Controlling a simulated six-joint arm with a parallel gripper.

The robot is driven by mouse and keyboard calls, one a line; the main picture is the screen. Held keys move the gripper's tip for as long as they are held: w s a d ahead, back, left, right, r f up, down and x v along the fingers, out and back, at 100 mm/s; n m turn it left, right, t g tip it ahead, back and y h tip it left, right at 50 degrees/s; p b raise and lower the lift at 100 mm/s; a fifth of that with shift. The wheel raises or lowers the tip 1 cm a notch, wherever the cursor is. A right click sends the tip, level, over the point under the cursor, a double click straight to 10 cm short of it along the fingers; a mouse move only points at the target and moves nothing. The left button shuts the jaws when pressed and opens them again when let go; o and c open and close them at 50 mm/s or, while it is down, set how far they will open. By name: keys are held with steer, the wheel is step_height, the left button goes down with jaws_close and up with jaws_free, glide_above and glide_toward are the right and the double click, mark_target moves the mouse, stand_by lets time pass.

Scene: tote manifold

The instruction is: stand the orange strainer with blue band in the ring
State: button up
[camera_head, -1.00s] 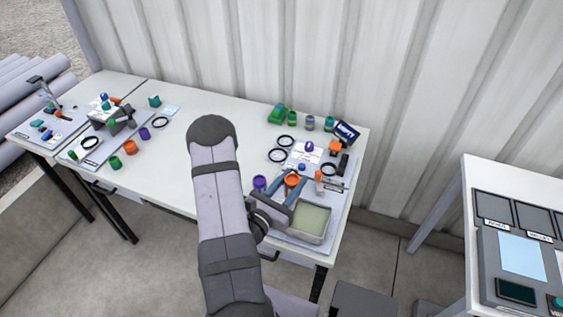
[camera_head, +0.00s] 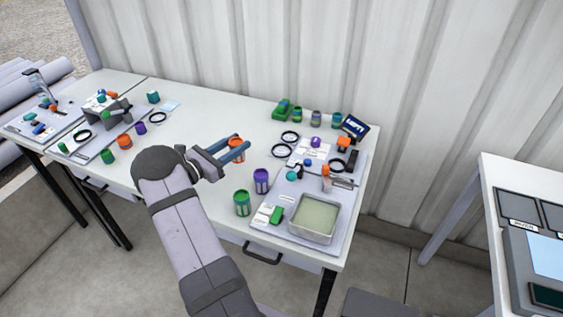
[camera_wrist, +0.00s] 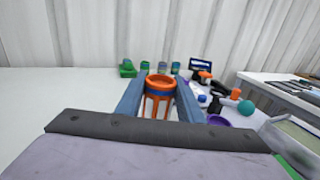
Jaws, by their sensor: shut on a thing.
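My gripper (camera_head: 239,151) is shut on the orange strainer with the blue band (camera_head: 236,143), left of the right-hand work mat. In the wrist view the strainer (camera_wrist: 159,80) is upright between the two blue fingers, its open orange rim up, the blue band below it and orange slats lower down. Whether its foot is clear of the table is hard to tell. Which ring is meant cannot be told.
A green cup (camera_head: 242,203) and a purple cup (camera_head: 261,181) stand in front of my gripper. A grey tray (camera_head: 313,236) sits on the right-hand mat (camera_head: 338,213). The middle table is mostly clear.

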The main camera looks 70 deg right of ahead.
steer(key=s+d+m+g+y+b, duration=0.2)
steer(key=s+d+g+b, duration=0.15)
steer(key=d+b, duration=0.45)
step_height(320, 180, up, 5)
steer(key=m+g+b, duration=0.1)
steer(key=b, duration=0.2)
glide_above(281, 151)
steer(key=shift+y, duration=0.3)
steer(key=shift+s+a+f, duration=0.1)
steer(key=shift+f, duration=5.1)
steer(key=shift+f, duration=0.1)
steer(key=o, duration=1.1)
steer(key=shift+c, duration=0.2)
